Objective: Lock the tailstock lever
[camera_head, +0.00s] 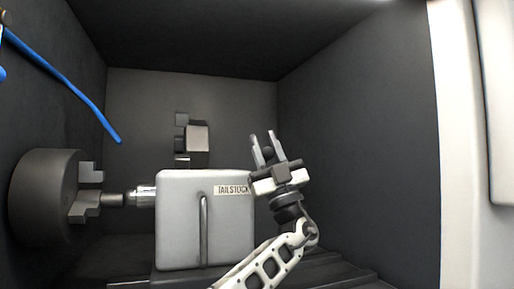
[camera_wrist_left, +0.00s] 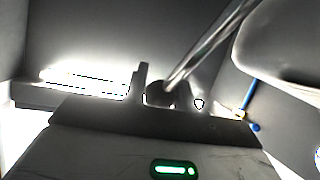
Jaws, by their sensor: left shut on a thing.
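The light grey tailstock (camera_head: 178,225) stands in the middle of the head view, with a "TAILSTOCK" label (camera_head: 231,190) near its upper right. My left gripper (camera_head: 263,136) is just right of and above it, fingers pointing up. It is shut on the dark round knob (camera_head: 267,153) of the tailstock lever. In the left wrist view the lever's shiny metal rod (camera_wrist_left: 208,45) slants from the upper right down to the knob (camera_wrist_left: 159,94), between the fingers. In the head view the rod is largely hidden. My right gripper is not in view.
A dark chuck (camera_head: 45,195) with stepped jaws is at the left, facing the tailstock's metal quill (camera_head: 145,196). A grey block fixture (camera_head: 197,138) is behind. A blue hose (camera_head: 75,88) hangs at upper left. Dark walls enclose the space; the right side is free.

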